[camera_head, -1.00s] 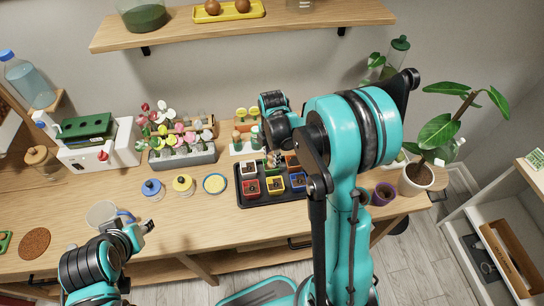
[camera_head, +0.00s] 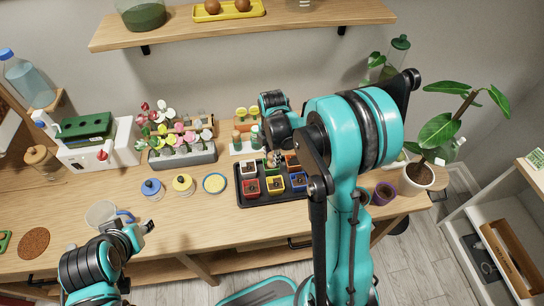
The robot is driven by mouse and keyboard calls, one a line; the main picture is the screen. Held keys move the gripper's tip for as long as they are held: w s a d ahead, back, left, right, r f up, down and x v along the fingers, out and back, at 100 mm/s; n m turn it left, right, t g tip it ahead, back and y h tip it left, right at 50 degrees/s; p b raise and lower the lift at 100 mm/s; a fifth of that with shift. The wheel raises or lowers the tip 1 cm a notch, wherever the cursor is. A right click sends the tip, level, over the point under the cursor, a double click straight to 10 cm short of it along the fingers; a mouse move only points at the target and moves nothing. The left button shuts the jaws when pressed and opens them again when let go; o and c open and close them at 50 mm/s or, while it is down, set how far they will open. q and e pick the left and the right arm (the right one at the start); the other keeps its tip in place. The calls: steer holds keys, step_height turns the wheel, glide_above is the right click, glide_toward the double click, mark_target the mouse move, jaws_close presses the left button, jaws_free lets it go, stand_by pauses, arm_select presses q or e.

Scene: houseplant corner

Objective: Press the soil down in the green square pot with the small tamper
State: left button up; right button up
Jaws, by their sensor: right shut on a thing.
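A black tray (camera_head: 257,203) on the bench holds several small square pots: a white one (camera_head: 249,167), red one (camera_head: 252,188), yellow one (camera_head: 275,185), blue one (camera_head: 298,182) and orange-brown one (camera_head: 293,162). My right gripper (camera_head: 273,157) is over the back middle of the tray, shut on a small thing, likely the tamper. The green pot's place there is mostly covered by the gripper, so its soil and any contact are hidden. My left gripper (camera_head: 149,227) is at the bench's front left, away from the tray; its jaw state is unclear.
Left of the tray are a round yellow dish (camera_head: 214,183), a yellow-topped jar (camera_head: 183,184) and a blue-topped jar (camera_head: 152,188). A flower rack (camera_head: 182,157) stands behind them. Small purple pots (camera_head: 384,193) and a large potted plant (camera_head: 416,178) stand right of my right arm.

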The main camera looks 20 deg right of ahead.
steer(key=shift+r, duration=0.15)
steer(key=shift+r+p, duration=2.45)
steer(key=shift+r, duration=0.95)
steer(key=shift+f, duration=0.1)
